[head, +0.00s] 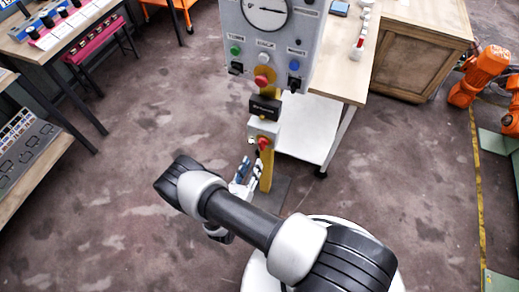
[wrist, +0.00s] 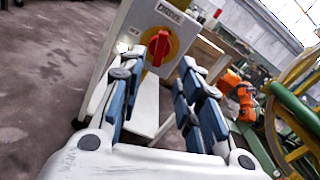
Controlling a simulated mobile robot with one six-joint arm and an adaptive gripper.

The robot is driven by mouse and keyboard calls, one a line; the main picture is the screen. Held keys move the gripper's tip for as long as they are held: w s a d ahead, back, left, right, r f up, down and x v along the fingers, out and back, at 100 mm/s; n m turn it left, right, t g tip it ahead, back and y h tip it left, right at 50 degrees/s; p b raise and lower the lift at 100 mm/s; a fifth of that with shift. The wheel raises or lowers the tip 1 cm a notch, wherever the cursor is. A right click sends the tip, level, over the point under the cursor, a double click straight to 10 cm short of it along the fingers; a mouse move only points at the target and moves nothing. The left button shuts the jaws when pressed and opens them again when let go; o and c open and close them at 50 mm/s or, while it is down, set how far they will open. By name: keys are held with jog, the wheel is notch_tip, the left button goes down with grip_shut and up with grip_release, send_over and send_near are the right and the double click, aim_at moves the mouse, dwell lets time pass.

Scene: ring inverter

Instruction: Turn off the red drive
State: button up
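The red drive switch is a red rotary knob (wrist: 158,48) on a yellow plate, on a light grey box (wrist: 168,20) labelled DRIVE. In the head view the red knob (head: 263,143) sits low on a yellow post (head: 267,172), on its small box (head: 257,128). My gripper (wrist: 161,63) is open and empty. In the wrist view its blue-grey fingers stand left and right of the knob, which shows between them, apart from both. In the head view my gripper (head: 246,172) is just below and left of the box. The exact gap to the knob cannot be told.
Above the box are a black block (head: 264,107), another red button (head: 262,83) and a grey panel (head: 270,35) with a gauge. Open floor lies to the left.

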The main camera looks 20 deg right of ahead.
aim_at(260, 147)
jog(key=b+x, duration=0.1)
jog(key=x, duration=0.7)
jog(key=shift+w+d, duration=0.15)
jog(key=shift+w, duration=0.05)
jog(key=shift+c, duration=0.6)
grip_shut()
